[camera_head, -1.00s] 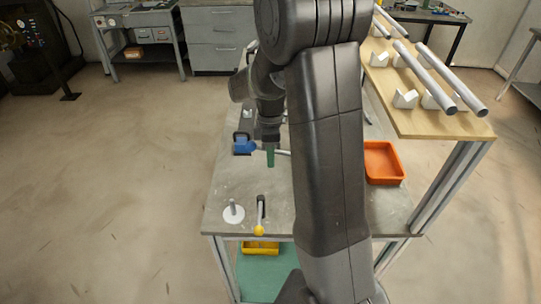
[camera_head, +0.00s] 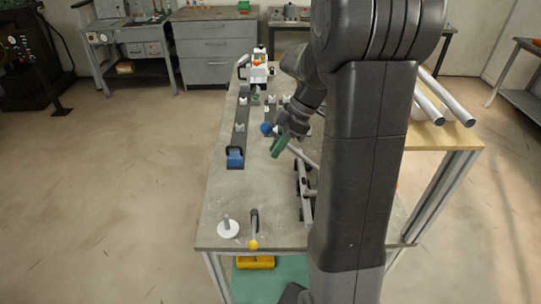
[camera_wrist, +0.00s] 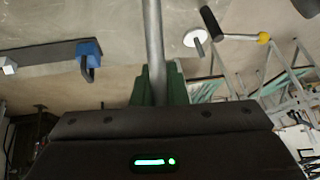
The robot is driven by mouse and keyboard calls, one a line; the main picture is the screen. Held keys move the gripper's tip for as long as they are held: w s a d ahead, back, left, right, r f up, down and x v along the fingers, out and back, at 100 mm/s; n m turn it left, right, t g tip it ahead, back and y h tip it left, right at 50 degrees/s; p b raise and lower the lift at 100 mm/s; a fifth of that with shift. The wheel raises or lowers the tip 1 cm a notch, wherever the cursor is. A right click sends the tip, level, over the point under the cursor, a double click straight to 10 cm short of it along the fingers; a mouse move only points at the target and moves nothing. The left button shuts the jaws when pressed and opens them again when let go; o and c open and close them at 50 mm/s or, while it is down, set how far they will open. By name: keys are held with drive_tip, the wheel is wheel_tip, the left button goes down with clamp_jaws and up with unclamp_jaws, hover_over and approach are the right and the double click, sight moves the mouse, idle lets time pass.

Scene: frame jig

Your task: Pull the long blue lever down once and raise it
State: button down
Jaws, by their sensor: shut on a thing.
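The long lever (camera_head: 304,158) is a grey bar with a blue ball knob (camera_head: 267,128) at its upper left end. My gripper (camera_head: 279,146) has green fingers and is shut on the bar a little below the knob. In the wrist view the lever (camera_wrist: 153,40) runs up between the green fingers (camera_wrist: 158,85); the knob is hidden there.
A blue clamp (camera_head: 235,157) sits on a dark rail left of the lever. A white disc with a peg (camera_head: 228,229) and a yellow-knobbed handle (camera_head: 254,230) stand near the table's front edge. Pipes (camera_head: 446,98) lie on the wooden bench at right.

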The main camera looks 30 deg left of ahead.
drive_tip(key=shift+w+d+r+g+y, duration=0.15)
drive_tip(key=shift+w+d+r+y, duration=0.1)
drive_tip(key=shift+d+r, duration=0.2)
drive_tip(key=shift+w+d+r+g+y, duration=0.15)
drive_tip(key=shift+d+r+y, duration=0.15)
drive_tip(key=shift+r, duration=0.15)
drive_tip(key=c, duration=1.5)
unclamp_jaws()
drive_tip(key=shift+o, duration=0.2)
wheel_tip(320, 180, up, 10)
drive_tip(key=shift+b, duration=0.75)
